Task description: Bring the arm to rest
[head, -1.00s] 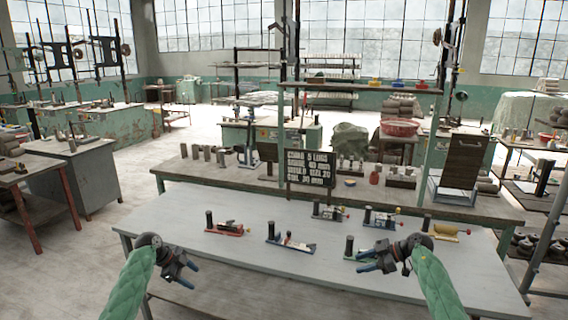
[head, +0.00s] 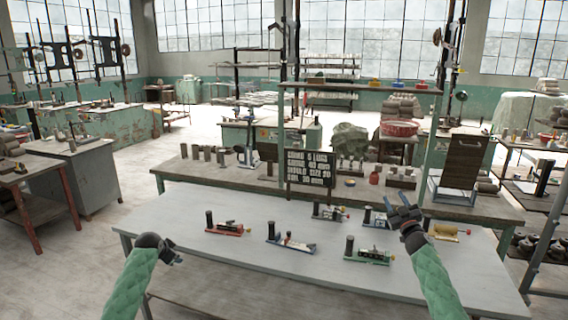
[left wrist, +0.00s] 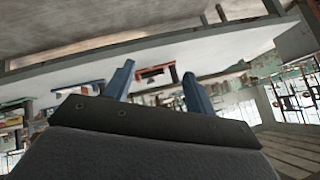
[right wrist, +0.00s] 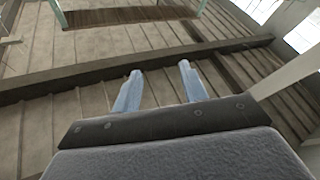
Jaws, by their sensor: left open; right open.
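My right gripper (head: 402,212) is open and empty, raised above the right part of the grey table (head: 200,262) and pointing up and away. Its blue fingers (right wrist: 158,86) stand apart in the right wrist view, with nothing between them. My left gripper (head: 176,258) is small and dark at the table's left front edge. In the left wrist view its blue fingers (left wrist: 160,85) are apart, with nothing held between them. The right gripper partly hides a blue-based device (head: 374,217) behind it.
Several small devices stand on the table: red (head: 228,229), blue (head: 290,244), green (head: 368,256), grey (head: 328,212) and yellow (head: 450,230). A black sign (head: 309,168) stands at the back. A wooden bench (head: 225,176) is behind. The table's front left is clear.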

